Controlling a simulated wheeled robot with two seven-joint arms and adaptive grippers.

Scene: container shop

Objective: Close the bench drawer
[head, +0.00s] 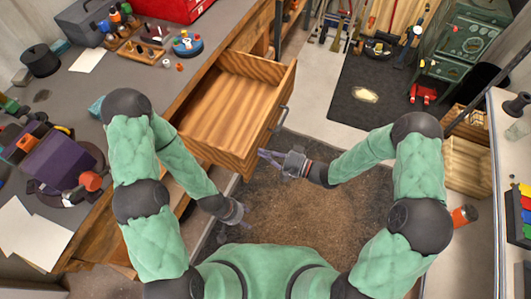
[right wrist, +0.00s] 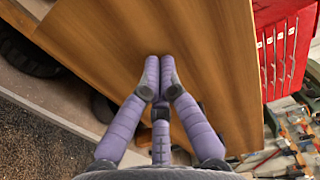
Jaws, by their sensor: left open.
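The bench drawer (head: 222,108) is pulled well out of the workbench and looks empty in the head view. Its dark bar handle (head: 281,118) is on the outer front face. My right gripper (head: 264,156) is at the near end of the drawer front, below the handle. In the right wrist view its purple fingers (right wrist: 159,66) are together with nothing between them, pointing at the wooden drawer front (right wrist: 130,35). I cannot tell whether they touch it. My left gripper (head: 243,212) is open and empty, low beside the bench, nearer me than the drawer.
The workbench top (head: 120,75) on the left carries bottles, tools and a red toolbox (head: 172,8). A brown mat (head: 290,205) covers the floor ahead of me. A white counter (head: 500,150) stands at the right.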

